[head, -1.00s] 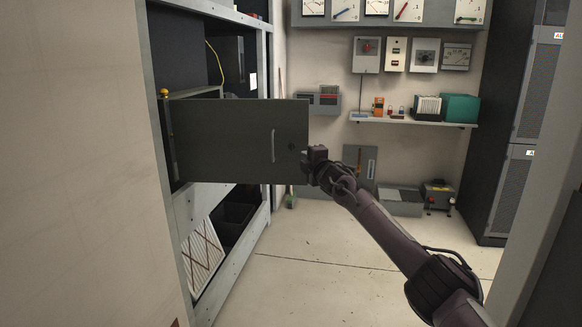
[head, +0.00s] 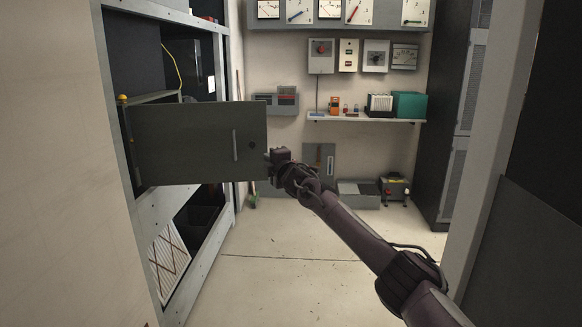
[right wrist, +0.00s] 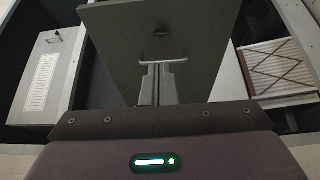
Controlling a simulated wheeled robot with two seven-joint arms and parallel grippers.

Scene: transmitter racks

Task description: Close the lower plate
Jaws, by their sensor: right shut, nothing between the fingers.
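The lower plate (head: 190,143) is a dark grey-green hinged panel with a vertical bar handle and a round dark knob. In the head view it stands swung out from the rack at left, hinged on its left side. My right gripper (head: 270,157) is shut and empty at the plate's free right edge. In the right wrist view the plate (right wrist: 200,45) fills the upper middle, with the gripper fingers (right wrist: 156,85) close in front of it. I cannot tell whether they touch it. My left gripper is not in view.
The grey rack frame (head: 205,245) stands behind the plate, with a white pleated filter (head: 168,262) low inside. A wall shelf (head: 365,119) with small devices is at the back. Grey boxes (head: 358,195) sit on the floor there. The floor (head: 290,270) in the middle is clear.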

